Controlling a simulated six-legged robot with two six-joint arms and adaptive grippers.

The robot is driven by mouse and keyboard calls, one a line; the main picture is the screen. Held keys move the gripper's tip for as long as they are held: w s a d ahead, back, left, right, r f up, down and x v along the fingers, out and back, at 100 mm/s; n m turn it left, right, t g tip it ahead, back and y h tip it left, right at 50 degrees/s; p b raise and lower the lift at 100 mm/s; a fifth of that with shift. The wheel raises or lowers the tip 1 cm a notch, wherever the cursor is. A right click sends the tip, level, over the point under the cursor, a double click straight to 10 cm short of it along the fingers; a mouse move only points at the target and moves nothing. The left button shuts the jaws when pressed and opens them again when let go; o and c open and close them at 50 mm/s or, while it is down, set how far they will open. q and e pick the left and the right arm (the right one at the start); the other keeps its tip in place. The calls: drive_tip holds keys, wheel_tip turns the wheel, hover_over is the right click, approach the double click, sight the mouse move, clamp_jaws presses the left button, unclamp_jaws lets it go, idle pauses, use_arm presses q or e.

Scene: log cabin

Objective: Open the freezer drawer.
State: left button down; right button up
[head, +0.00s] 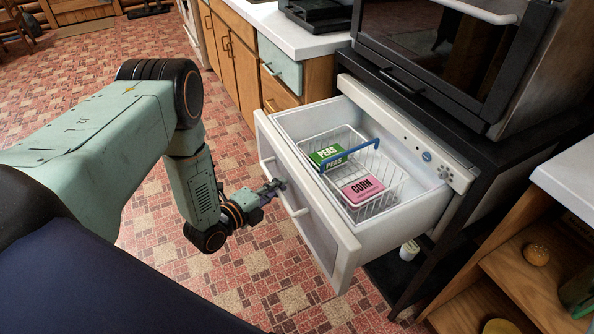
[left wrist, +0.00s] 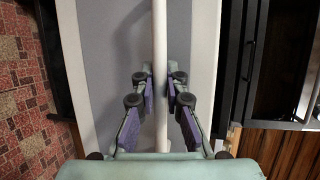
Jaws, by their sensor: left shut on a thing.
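The white freezer drawer (head: 346,247) is pulled well out of the freezer, and its inside shows in the head view. Its pale bar handle (head: 299,211) runs along the front panel. My left gripper (head: 274,188) is at this handle. In the left wrist view the handle (left wrist: 160,35) passes between the two fingers of the gripper (left wrist: 160,88), which is shut on it. The grey and white drawer front (left wrist: 105,45) lies behind the handle there. My right gripper is not in view.
A white wire basket (head: 391,199) in the drawer holds a green PEAS pack (head: 327,157) and a pink CORN pack (head: 363,189). A dark oven (head: 440,45) stands above the freezer. Wooden shelves (head: 500,275) are at right. Tiled floor (head: 170,255) is clear at left.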

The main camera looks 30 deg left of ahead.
use_arm(q)
drive_tip(key=shift+s+a+p, duration=0.75)
drive_tip(key=shift+s+a, duration=0.6)
drive_tip(key=shift+s, duration=0.3)
drive_tip(key=c, duration=1.4)
unclamp_jaws()
drive_tip(key=shift+o, duration=0.2)
drive_tip(key=shift+s, duration=0.1)
drive_tip(key=v, duration=1.2)
